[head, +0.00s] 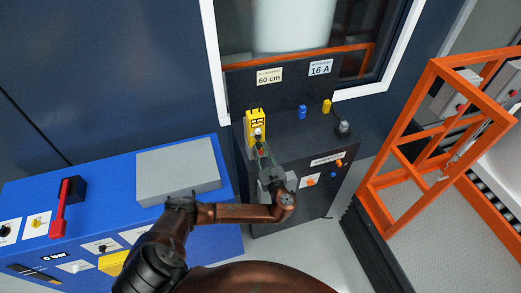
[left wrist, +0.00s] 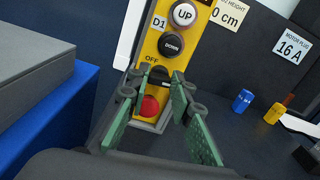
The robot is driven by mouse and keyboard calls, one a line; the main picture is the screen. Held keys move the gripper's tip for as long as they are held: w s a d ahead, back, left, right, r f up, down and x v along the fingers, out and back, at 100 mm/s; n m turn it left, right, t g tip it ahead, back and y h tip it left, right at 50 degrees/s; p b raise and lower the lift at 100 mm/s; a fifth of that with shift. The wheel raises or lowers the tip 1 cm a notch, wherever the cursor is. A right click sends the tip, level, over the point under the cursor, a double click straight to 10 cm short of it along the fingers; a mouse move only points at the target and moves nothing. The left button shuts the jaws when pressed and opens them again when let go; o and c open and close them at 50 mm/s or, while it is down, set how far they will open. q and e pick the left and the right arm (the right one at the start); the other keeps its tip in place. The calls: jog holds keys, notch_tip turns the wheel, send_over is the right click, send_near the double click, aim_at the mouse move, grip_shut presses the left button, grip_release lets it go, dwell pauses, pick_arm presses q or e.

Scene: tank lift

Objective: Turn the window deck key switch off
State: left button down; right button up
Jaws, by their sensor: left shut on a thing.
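The yellow control box (head: 255,118) stands upright on the dark window deck (head: 285,135). In the left wrist view the yellow control box (left wrist: 190,62) carries an UP button, a DOWN button, a black key switch (left wrist: 158,74) beside the word OFF, and a red button (left wrist: 150,106). My left gripper (head: 259,146) reaches the lower front of the box. In the left wrist view my left gripper (left wrist: 159,80) has its green-padded fingers on either side of the key switch, shut on it. The key's exact angle is hard to tell. My right gripper is not in view.
Blue (head: 302,112) and yellow plugs (head: 326,106) and a grey knob (head: 344,127) stand on the deck to the right. A blue cabinet (head: 100,200) with a grey box (head: 178,172) is at left. An orange gate frame (head: 400,155) is at right.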

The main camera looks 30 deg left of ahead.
pick_arm(q)
jog(key=shift+s+n+p, duration=0.1)
jog(key=shift+n+p, duration=0.3)
jog(key=shift+n, duration=1.7)
jog(key=n, duration=0.3)
jog(key=shift+f+n, duration=0.2)
jog(key=shift+n, duration=0.2)
jog(key=n+b, duration=0.1)
jog(key=n, duration=0.1)
jog(key=shift+s+a+f+n, duration=0.1)
jog(key=shift+n, duration=0.2)
jog(key=n+b, duration=0.2)
jog(key=shift+f+n, duration=0.1)
jog(key=shift+n, duration=0.2)
jog(key=shift+n+b, duration=1.25)
jog(key=shift+n, duration=0.55)
jog(key=c, duration=1.7)
grip_release()
